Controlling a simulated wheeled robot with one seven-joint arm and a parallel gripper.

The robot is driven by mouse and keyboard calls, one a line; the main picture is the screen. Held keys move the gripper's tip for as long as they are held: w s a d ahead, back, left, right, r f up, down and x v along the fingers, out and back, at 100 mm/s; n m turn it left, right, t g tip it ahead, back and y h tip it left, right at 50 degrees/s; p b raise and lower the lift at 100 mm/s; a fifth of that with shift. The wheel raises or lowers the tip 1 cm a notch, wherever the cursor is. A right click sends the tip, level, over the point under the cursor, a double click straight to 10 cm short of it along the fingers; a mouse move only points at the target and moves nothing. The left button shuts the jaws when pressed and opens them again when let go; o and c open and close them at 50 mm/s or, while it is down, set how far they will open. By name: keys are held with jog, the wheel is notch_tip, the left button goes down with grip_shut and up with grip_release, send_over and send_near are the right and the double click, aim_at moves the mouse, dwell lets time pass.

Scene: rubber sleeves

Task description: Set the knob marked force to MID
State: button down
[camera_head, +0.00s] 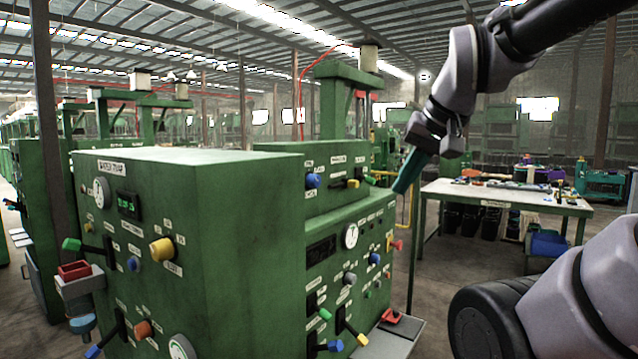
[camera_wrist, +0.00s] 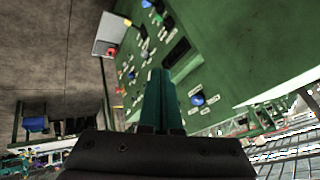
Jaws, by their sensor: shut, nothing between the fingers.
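The label "force" is too small to read on any knob, so I cannot tell which knob it is. On the right-hand green machine I see a blue knob (camera_head: 313,181) on the upper box. Lower down are another blue knob (camera_head: 375,258) and a grey knob (camera_head: 350,279). The left-hand machine has a yellow knob (camera_head: 162,249), a small blue knob (camera_head: 133,264) and an orange knob (camera_head: 143,329). My gripper (camera_head: 397,190) is shut and empty, its teal fingers beside the right machine's upper front. In the wrist view the fingers (camera_wrist: 158,74) overlap the panel, near a blue knob (camera_wrist: 197,100).
Levers stick out of the panels, including a green one (camera_head: 72,244) and a yellow one (camera_head: 355,336). A white-topped table (camera_head: 500,197) with tools stands behind at right. Open floor lies between it and the machines.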

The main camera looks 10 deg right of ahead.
aim_at(318, 181)
jog(key=c, duration=1.2)
grip_release()
jog(key=shift+c, duration=0.2)
jog(key=o, duration=0.5)
jog(key=shift+a+f, duration=0.2)
jog(key=o, duration=0.4)
jog(key=shift+w+a+f+m+g+y, duration=0.25)
jog(key=shift+a+f+m+g+y, duration=0.3)
jog(key=shift+g, duration=0.15)
jog(key=w+a+f+m+g+y, duration=0.2)
jog(key=w+a+m+y, duration=0.6)
jog(key=w+m+y, duration=0.1)
jog(key=w+d+f+m+t, duration=0.1)
jog(key=w+d+m+t, duration=0.4)
jog(key=w, duration=0.4)
jog(key=w+d+f+m+t, duration=0.1)
jog(key=w+d+m+t, duration=0.25)
jog(key=w+m, duration=0.5)
jog(key=shift+n+t+y, duration=0.25)
jog(key=shift+n+y, duration=0.1)
jog(key=shift+n, duration=0.05)
jog(key=x, duration=1.1)
jog(key=shift+s+a+f, duration=0.15)
jog(key=shift+s+a, duration=0.05)
jog(key=shift+a, duration=0.05)
